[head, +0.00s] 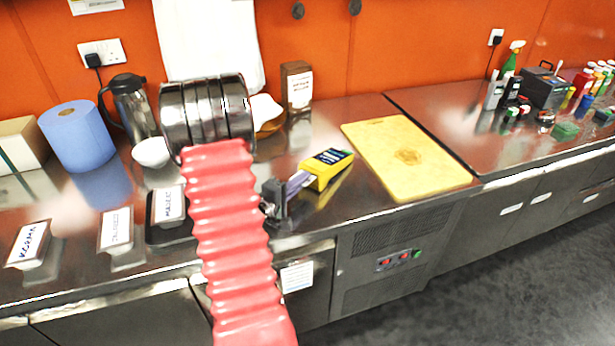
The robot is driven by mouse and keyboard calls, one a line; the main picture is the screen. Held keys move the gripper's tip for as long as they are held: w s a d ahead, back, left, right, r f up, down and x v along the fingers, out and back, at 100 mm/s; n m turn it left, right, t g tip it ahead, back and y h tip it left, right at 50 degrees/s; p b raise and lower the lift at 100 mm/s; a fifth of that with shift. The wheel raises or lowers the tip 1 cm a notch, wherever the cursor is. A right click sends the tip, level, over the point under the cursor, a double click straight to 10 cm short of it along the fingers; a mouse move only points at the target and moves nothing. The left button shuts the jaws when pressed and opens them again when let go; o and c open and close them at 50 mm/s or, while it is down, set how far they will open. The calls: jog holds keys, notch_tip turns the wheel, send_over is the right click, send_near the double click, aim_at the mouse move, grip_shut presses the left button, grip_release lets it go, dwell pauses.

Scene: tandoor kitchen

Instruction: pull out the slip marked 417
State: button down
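A yellow box (327,170) with a dark label on top sits on the steel counter, right of my arm. A pale purple-grey strip (298,184) shows at its near-left end, between the box and my gripper. I cannot tell whether it is one slip or several, and no 417 can be read. My dark gripper (276,199) is left of the box, close to the strip's outer end. My red ribbed arm hides part of it. Whether its fingers are open, or shut on the strip, is not clear.
A yellow cutting board (407,156) lies to the right. Labelled containers (168,205), a blue paper roll (76,136), a steel jug (133,105) and a white bowl (151,152) stand to the left. Bottles (513,58) and small items crowd the far-right counter.

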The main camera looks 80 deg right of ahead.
jog(key=shift+w+a, duration=0.1)
jog(key=shift+a, duration=0.1)
jog(key=shift+w+a, duration=0.3)
jog(key=shift+a, duration=0.2)
jog(key=shift+w+a, duration=0.15)
jog(key=shift+a, duration=0.2)
jog(key=shift+w+a, duration=0.15)
jog(key=shift+a, duration=0.15)
jog(key=shift+w+a+r, duration=0.1)
jog(key=shift+w+a, duration=0.05)
jog(key=shift+a, duration=0.2)
jog(key=shift+w+a, duration=0.15)
jog(key=shift+a, duration=0.15)
jog(key=shift+w+a, duration=0.15)
jog(key=shift+a, duration=0.15)
jog(key=shift+a, duration=0.25)
jog(key=shift+w+r, duration=0.1)
jog(key=shift+r, duration=0.05)
